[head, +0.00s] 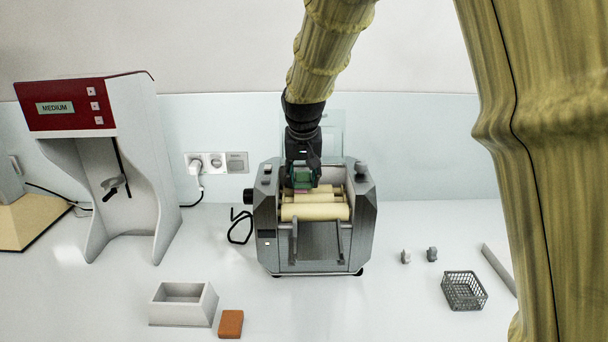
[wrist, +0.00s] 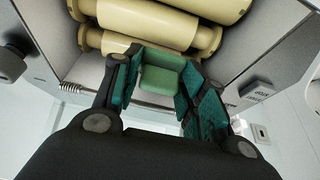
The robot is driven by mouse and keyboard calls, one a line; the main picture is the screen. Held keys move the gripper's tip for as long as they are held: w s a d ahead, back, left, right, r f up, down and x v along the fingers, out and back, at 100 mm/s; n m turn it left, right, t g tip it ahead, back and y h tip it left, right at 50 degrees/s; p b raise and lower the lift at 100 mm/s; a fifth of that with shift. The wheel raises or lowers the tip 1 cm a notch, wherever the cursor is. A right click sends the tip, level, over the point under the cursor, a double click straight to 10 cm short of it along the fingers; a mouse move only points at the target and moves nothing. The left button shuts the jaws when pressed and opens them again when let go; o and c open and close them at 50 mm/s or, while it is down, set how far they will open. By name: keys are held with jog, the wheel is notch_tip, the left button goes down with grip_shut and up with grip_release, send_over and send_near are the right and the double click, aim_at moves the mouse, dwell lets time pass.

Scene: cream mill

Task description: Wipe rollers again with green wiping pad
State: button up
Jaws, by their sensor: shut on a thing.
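The cream mill (head: 362,230) stands in the middle of the counter, with several cream-yellow rollers (head: 315,212) lying across its open top. My gripper (head: 302,180) points down over the back of the mill, behind the front roller. In the wrist view, my gripper (wrist: 160,90) is shut on the green wiping pad (wrist: 160,78), which sits between its teal-lined fingers. The rollers (wrist: 150,20) fill the top of the wrist view, just beyond the pad. The pad's far edge is at or very near a roller; I cannot tell whether it touches.
The mill's grey side walls stand close on both sides of the gripper. A white open box (head: 157,307) and an orange block (head: 231,324) are at the front left. A wire basket (head: 464,291) is at the right. A red-topped dispenser (head: 140,150) stands at the left.

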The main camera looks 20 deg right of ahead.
jog(key=shift+f, duration=0.5)
jog(key=shift+w+d+r, duration=0.15)
jog(key=shift+w, duration=0.15)
jog(key=shift+w+d+p, duration=0.2)
jog(key=shift+w+p, duration=0.4)
jog(key=shift+w, duration=0.1)
jog(key=shift+s+a, duration=0.2)
jog(key=shift+s, duration=0.35)
jog(key=shift+s+a, duration=0.15)
jog(key=shift+s, duration=0.35)
jog(key=shift+w+d+f+p, duration=0.1)
jog(key=shift+w+d+p, duration=0.15)
jog(key=shift+w, duration=0.25)
jog(key=shift+w+d+f+p, duration=0.1)
jog(key=shift+w+p, duration=0.15)
jog(key=shift+w, duration=0.25)
jog(key=shift+s+a+r, duration=0.1)
jog(key=shift+s+a, duration=0.1)
jog(key=shift+s, duration=0.35)
jog(key=shift+s+a, duration=0.15)
jog(key=shift+s, duration=0.35)
jog(key=shift+w, duration=0.1)
